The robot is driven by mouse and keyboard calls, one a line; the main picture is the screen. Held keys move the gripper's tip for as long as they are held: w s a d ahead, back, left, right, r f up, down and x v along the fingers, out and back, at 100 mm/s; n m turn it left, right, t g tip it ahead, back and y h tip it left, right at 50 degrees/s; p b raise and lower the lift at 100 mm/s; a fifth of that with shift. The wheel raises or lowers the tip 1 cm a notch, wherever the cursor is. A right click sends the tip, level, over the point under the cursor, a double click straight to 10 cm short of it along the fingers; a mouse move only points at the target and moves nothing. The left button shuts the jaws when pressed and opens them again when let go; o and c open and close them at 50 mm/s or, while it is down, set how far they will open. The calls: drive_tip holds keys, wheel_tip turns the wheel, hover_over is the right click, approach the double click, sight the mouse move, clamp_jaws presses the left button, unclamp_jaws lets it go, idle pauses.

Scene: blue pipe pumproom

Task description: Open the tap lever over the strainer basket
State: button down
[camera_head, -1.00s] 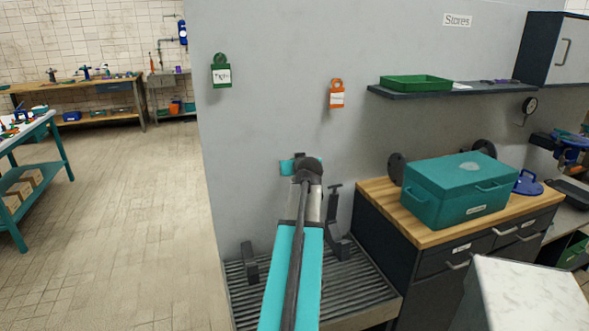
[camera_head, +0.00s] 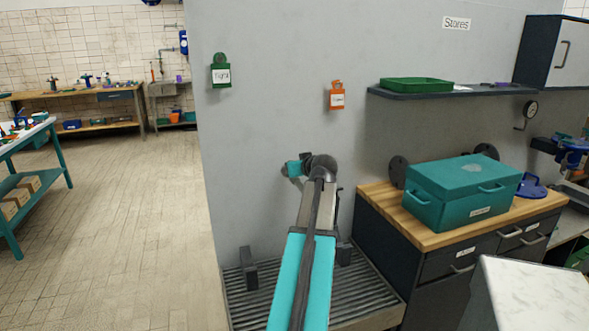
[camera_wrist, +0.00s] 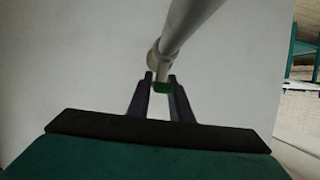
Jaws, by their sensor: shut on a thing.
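In the wrist view a small green piece (camera_wrist: 162,86), which looks like the tap lever's grip, sits between my gripper's (camera_wrist: 160,79) dark fingertips. My gripper is shut on it. A grey pipe (camera_wrist: 185,30) comes down from the top to a rounded end just behind the fingertips. In the head view my wrist is close to the grey wall and hides the fingers, the lever and most of the tap. I cannot make out the strainer basket. A slatted grate (camera_head: 255,305) lies below my arm.
Dark uprights (camera_head: 248,268) stand on the grate. To the right, a teal chest (camera_head: 462,188) sits on a wood-topped cabinet (camera_head: 440,236). A white-topped block (camera_head: 530,290) is near the front right. Green (camera_head: 221,72) and orange (camera_head: 337,97) tags hang on the wall. The tiled floor at left is clear.

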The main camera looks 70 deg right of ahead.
drive_tip(key=shift+f, duration=0.1)
drive_tip(key=c, duration=1.6)
unclamp_jaws()
drive_tip(key=shift+c, duration=0.2)
drive_tip(key=shift+s+a, duration=0.1)
drive_tip(key=b+v, duration=0.1)
drive_tip(key=v, duration=1.2)
drive_tip(key=shift+s+a+r, duration=0.1)
drive_tip(key=shift+a+r, duration=0.1)
drive_tip(key=shift+r, duration=0.05)
